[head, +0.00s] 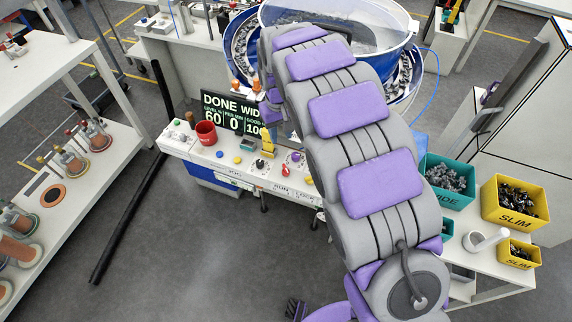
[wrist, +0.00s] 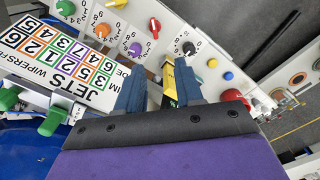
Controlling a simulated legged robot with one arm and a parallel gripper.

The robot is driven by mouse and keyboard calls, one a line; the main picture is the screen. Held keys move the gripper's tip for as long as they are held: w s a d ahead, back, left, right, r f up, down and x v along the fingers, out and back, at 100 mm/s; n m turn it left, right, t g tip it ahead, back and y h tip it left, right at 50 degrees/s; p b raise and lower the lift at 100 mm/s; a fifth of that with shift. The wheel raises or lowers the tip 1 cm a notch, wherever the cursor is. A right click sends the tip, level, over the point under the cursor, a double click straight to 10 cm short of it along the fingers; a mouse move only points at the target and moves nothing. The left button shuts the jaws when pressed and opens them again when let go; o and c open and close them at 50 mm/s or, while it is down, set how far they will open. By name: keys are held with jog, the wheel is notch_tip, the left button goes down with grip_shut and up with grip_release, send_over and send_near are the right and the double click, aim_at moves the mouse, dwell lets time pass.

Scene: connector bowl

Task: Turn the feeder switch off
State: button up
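The control console (head: 225,158) carries several knobs and buttons; I cannot read which one is the feeder switch. A red knob (head: 285,170) and a black knob (head: 260,163) sit on its top. In the wrist view a red knob (wrist: 154,27), a black knob (wrist: 188,48) and a purple knob (wrist: 135,49) show beyond my fingers. My gripper (wrist: 160,88) has its two blue fingers apart, and no held object shows. A yellow upright piece (wrist: 169,78) shows behind the gap; I cannot tell whether a finger touches it. In the head view my arm partly hides the console.
A blue-rimmed feeder bowl (head: 405,62) is behind my arm. Green (head: 447,198) and yellow (head: 512,221) bins stand right. A shelf of spools (head: 50,195) is left.

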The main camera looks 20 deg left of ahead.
notch_tip(320, 180, down, 4)
jog(key=b, duration=0.2)
send_over(285, 168)
jog(key=d, duration=0.2)
notch_tip(285, 168, down, 6)
jog(key=a+f, duration=0.2)
jog(key=f, duration=0.1)
jog(key=a+f, duration=0.1)
jog(key=f, duration=0.1)
jog(key=shift+w+a+f+b, duration=0.1)
jog(key=shift+f+b, duration=0.15)
jog(key=shift+b, duration=0.15)
jog(key=shift+d+r, duration=0.2)
jog(key=shift+d, duration=0.95)
jog(key=shift+a, duration=0.1)
jog(key=shift+c, duration=1.4)
jog(key=shift+a+f, duration=0.2)
jog(key=shift+a, duration=0.5)
grip_shut()
jog(key=shift+d, duration=0.25)
